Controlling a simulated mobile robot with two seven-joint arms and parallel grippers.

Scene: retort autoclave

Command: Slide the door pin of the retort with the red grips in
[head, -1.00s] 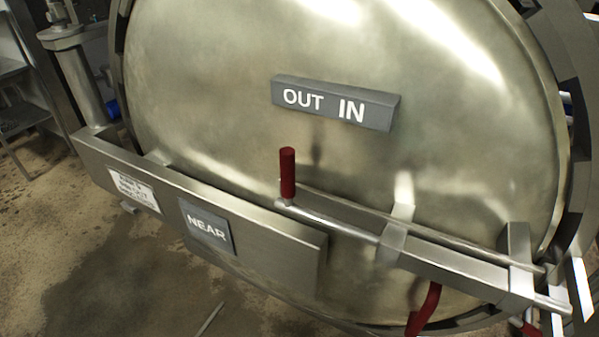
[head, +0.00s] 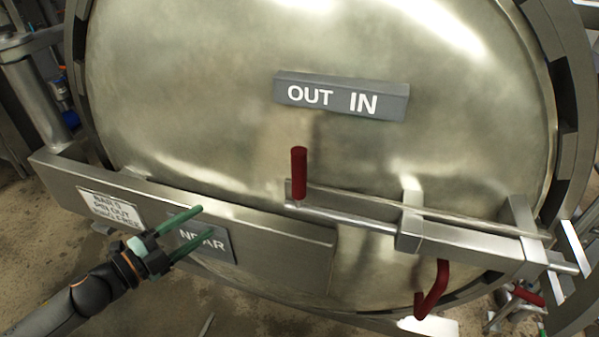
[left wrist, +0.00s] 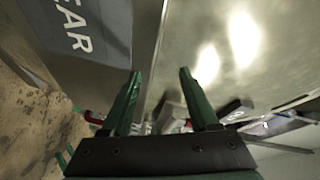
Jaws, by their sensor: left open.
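The door pin (head: 345,216) is a steel rod lying along the front of the round retort door (head: 240,130). Its upright red grip (head: 299,172) stands at the rod's left end, below the word OUT on the grey OUT/IN sign (head: 340,97). The rod passes brackets, and its right end shows past the right one. My left gripper (head: 206,220) is open and empty, in front of the NEAR plate, left of and lower than the red grip. In the left wrist view its two green fingers (left wrist: 160,75) are apart with nothing between them. My right gripper is not in view.
A steel arm bar with the NEAR plate (head: 218,246) and a white label (head: 110,207) crosses the door's lower left. A bent red handle (head: 432,292) hangs below the pin. Another red grip (head: 527,295) shows at lower right. Locking teeth ring the door.

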